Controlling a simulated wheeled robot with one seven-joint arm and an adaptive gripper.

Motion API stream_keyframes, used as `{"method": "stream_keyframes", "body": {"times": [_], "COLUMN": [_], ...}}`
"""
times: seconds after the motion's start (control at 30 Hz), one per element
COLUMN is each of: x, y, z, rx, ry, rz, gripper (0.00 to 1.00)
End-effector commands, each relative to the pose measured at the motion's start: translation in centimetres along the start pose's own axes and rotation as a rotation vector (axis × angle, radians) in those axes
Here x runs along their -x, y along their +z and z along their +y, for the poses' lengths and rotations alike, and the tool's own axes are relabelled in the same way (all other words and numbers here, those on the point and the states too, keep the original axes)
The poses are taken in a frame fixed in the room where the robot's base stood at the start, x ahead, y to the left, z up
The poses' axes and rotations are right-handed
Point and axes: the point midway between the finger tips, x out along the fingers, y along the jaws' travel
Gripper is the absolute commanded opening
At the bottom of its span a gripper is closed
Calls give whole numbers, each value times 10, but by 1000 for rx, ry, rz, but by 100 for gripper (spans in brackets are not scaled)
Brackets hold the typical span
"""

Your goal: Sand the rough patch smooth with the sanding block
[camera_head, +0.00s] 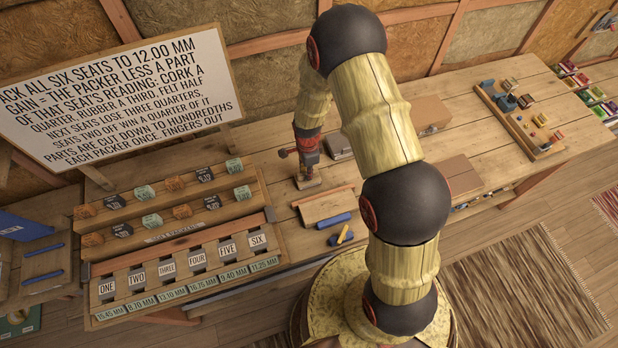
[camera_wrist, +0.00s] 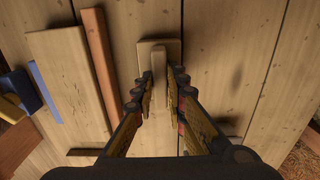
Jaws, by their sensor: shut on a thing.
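My gripper (camera_head: 306,170) is at the far side of the workbench, pointing down, shut on a small pale wooden block with an upright grip (camera_head: 308,182), which looks like the sanding block. In the wrist view my gripper (camera_wrist: 162,78) has its fingers on both sides of the grip, and the block's flat base (camera_wrist: 174,48) shows beyond them. The block is on or just above the bench top; I cannot tell which. I cannot make out a rough patch in either view; part of the bench under the block is hidden.
A slotted rack (camera_head: 185,262) stands left, below a text sign (camera_head: 115,90). A tray of small blocks (camera_head: 520,115) lies right.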

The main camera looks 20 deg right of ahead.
Motion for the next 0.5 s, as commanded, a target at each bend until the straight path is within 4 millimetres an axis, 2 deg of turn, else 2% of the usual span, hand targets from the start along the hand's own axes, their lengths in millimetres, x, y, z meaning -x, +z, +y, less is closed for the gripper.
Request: {"method": "stream_keyframes", "body": {"times": [0.5], "x": [4], "y": [0], "z": [0], "rx": [0], "ry": [-1], "rz": [0], "gripper": [0]}}
